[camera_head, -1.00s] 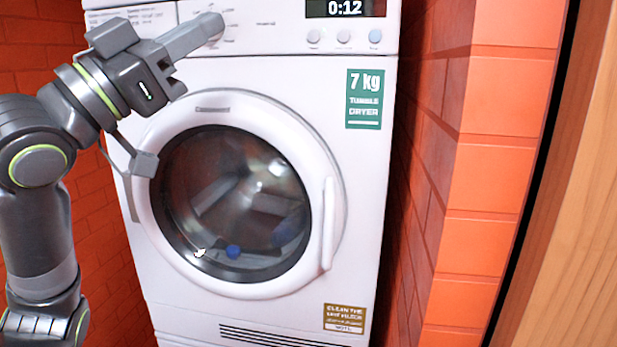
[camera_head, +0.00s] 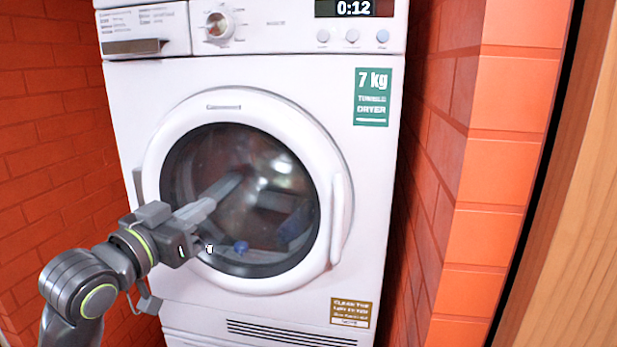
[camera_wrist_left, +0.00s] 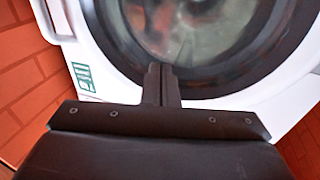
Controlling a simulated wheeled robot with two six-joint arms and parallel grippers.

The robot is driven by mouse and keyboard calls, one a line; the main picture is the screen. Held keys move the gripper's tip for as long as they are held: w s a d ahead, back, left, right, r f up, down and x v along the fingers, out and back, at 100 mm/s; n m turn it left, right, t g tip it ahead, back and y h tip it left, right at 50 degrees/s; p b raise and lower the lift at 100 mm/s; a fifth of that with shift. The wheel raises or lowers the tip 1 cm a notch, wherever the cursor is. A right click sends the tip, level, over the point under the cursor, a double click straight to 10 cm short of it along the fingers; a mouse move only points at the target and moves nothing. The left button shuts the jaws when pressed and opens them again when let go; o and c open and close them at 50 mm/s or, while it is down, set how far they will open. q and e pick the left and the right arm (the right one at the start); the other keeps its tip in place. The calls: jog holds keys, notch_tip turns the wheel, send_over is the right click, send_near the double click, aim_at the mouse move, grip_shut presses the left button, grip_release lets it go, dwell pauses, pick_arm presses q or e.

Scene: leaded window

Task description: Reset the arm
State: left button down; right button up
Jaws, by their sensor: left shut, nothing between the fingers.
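My left gripper (camera_head: 222,190) is in front of the round glass door (camera_head: 262,200) of a white tumble dryer (camera_head: 290,75). Its fingers are together with nothing between them, and they point up and to the right across the glass. I cannot tell whether they touch it. In the left wrist view the closed fingers (camera_wrist_left: 161,84) overlap the lower part of the dark door glass (camera_wrist_left: 190,35). The dryer's silver knob (camera_head: 218,25) is in plain view at the top. My right gripper is in neither view.
The white door handle (camera_head: 341,218) is on the door's right side. Orange brick walls (camera_head: 50,140) stand close on both sides. A wooden edge (camera_head: 575,200) is at the far right.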

pick_arm(q)
jog(key=s+a+f+n+g+y, duration=0.1)
jog(key=s+a+f+g+y, duration=0.15)
jog(key=f, duration=0.75)
jog(key=s+a+f+n+g+y, duration=0.1)
jog(key=s+a+f+n+y, duration=0.2)
jog(key=f, duration=0.6)
jog(key=s+a+f+g+y, duration=0.15)
jog(key=s+f, duration=0.25)
jog(key=f, duration=0.6)
jog(key=s+a+f+n+g+y, duration=0.1)
jog(key=s+a+f+g, duration=0.15)
jog(key=s+f, duration=0.4)
jog(key=s+a+f+g+y, duration=0.1)
jog(key=s+a+f+g, duration=0.2)
jog(key=s, duration=0.6)
jog(key=s+a+f+n+g+y, duration=0.1)
jog(key=s+f+g, duration=0.2)
jog(key=s+f, duration=0.4)
notch_tip(320, 180, down, 23)
jog(key=s+a, duration=0.1)
jog(key=s+d+f+g, duration=0.1)
jog(key=s+f+g, duration=0.1)
jog(key=s+f, duration=1.3)
jog(key=shift+f+h+b, duration=0.3)
jog(key=shift+f+b, duration=0.05)
jog(key=shift+f, duration=0.4)
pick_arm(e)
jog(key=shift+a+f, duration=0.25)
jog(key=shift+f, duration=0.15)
